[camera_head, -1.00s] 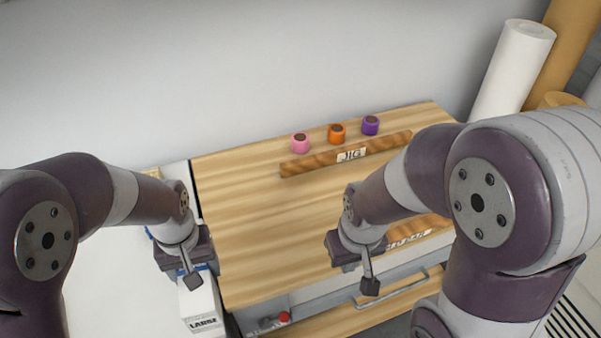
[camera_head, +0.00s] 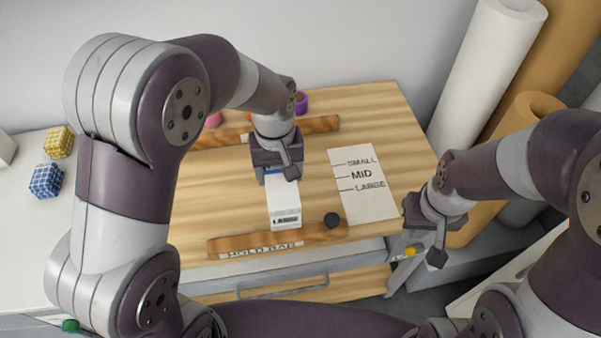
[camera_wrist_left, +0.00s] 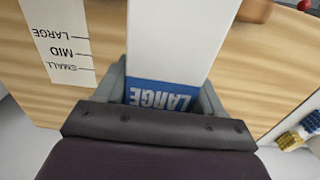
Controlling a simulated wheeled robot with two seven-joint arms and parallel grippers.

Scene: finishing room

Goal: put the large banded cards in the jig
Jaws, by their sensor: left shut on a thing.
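The large banded cards (camera_head: 284,207) are a long white pack marked LARGE at its near end. They also show in the left wrist view (camera_wrist_left: 178,35), with a blue LARGE band between the fingers. My left gripper (camera_head: 277,172) is shut on the pack's far end, over the wooden bench. I cannot tell whether the pack touches the bench top. The jig's wooden back bar (camera_head: 320,125) lies behind, partly hidden by my left arm. The front bar (camera_head: 225,246), labelled HOLD BAR, lies just in front of the pack. My right gripper (camera_head: 437,250) is near the bench's right edge; its jaw opening is unclear.
A white card (camera_head: 362,205) marked SMALL, MID and LARGE lies right of the pack. A black knob (camera_head: 332,219) is by the front bar. Yellow (camera_head: 58,142) and blue (camera_head: 46,180) patterned blocks stand on the white left surface. Tall rolls (camera_head: 485,75) stand at the back right.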

